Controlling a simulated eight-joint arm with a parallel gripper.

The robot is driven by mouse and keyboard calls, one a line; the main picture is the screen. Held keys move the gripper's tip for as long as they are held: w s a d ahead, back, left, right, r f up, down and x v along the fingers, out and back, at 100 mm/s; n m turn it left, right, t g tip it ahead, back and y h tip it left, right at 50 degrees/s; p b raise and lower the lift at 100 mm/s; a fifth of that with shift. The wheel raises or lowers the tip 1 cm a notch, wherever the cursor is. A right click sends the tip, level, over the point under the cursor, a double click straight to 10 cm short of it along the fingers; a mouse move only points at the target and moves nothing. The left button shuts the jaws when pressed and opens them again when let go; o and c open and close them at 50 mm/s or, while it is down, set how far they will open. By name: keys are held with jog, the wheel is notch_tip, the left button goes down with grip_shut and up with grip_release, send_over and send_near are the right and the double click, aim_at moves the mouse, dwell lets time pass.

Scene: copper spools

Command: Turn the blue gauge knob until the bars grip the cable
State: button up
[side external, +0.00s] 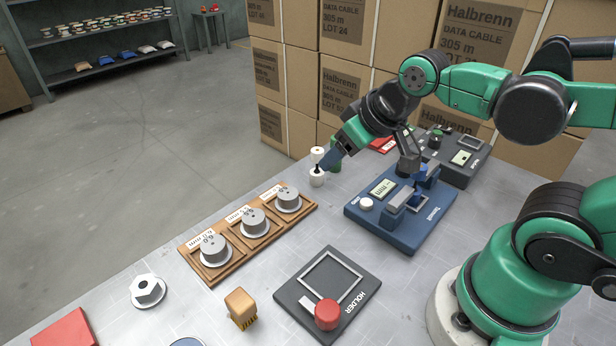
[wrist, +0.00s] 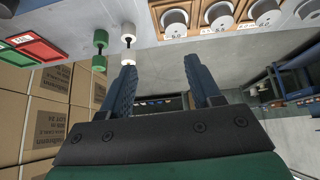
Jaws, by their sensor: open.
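I cannot make out a cable between the bars. My gripper (side external: 326,163) is open, left of and beyond the gauge, apart from the knob. Its fingertips are close to a white spool (side external: 317,178). In the wrist view my gripper (wrist: 160,68) shows two spread blue fingers with nothing between them; the white spool (wrist: 128,42) is by the left finger. The gauge is not visible there.
A green spool (wrist: 100,42) stands beside the white one. A dark gauge (side external: 470,172) sits behind the blue one. Boxes (side external: 345,50) stand behind.

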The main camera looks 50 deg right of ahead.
jog(key=d+f+g, duration=0.1)
jog(key=d+g, duration=0.1)
jog(key=d, duration=0.4)
jog(key=s+d+f+n+g, duration=0.1)
jog(key=d+f+g, duration=0.1)
jog(key=d, duration=0.4)
jog(key=s+d+f+g, duration=0.1)
jog(key=d+f+g, duration=0.1)
jog(key=d, duration=0.4)
jog(key=shift+d+f+n+g, duration=0.2)
jog(key=shift+d+n+g, duration=0.1)
jog(key=shift+d, duration=0.1)
jog(key=shift+s+d+f, duration=0.15)
jog(key=shift+f, duration=2.75)
grip_shut()
